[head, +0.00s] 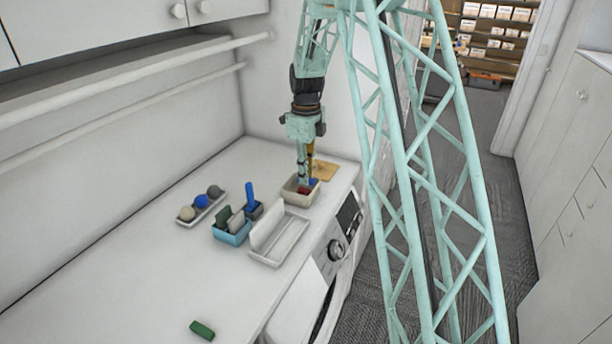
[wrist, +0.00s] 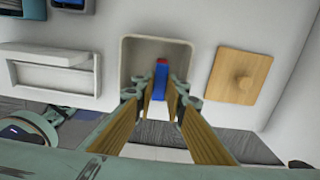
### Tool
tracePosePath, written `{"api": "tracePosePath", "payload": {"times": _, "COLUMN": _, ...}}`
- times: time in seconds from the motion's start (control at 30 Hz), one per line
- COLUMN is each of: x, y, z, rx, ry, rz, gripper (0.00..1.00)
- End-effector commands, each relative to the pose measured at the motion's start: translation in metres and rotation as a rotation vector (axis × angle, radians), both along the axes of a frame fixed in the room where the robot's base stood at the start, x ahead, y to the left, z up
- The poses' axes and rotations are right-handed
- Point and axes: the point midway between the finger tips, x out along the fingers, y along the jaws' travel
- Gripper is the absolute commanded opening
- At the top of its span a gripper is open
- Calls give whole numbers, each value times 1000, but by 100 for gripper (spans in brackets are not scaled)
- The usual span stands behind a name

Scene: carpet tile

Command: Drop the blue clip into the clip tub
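The clip tub, a cream square tub (head: 288,194), stands near the counter's front edge; it also shows in the wrist view (wrist: 130,62). The blue clip (wrist: 160,88) is between my fingertips over the tub, and a bit of it shows in the head view (head: 313,182). A red piece (wrist: 162,66) shows beyond the clip, inside the tub area. My gripper (head: 306,178) points down over the tub. In the wrist view its two fingers (wrist: 161,92) close in on both sides of the clip, which looks held. The clip's height above the tub floor is hard to tell.
A white divided tray (head: 283,250), a blue container (head: 231,239), a small dark container (head: 256,213) and a tray of balls (head: 182,222) stand nearby. A green piece (head: 202,330) lies on clear counter.

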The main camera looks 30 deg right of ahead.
Motion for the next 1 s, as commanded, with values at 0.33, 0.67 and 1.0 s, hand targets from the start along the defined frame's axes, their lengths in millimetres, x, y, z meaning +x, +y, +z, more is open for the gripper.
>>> {"api": "tracePosePath", "payload": {"times": 0.33, "x": 0, "y": 0, "z": 0, "rx": 0, "ry": 0, "rz": 0, "gripper": 28}}
{"api": "tracePosePath", "payload": {"times": 0.67, "x": 0, "y": 0, "z": 5, "rx": 0, "ry": 0, "rz": 0, "gripper": 28}}
{"api": "tracePosePath", "payload": {"times": 1.0, "x": 1, "y": 0, "z": 37, "rx": 0, "ry": -3, "rz": 0, "gripper": 28}}
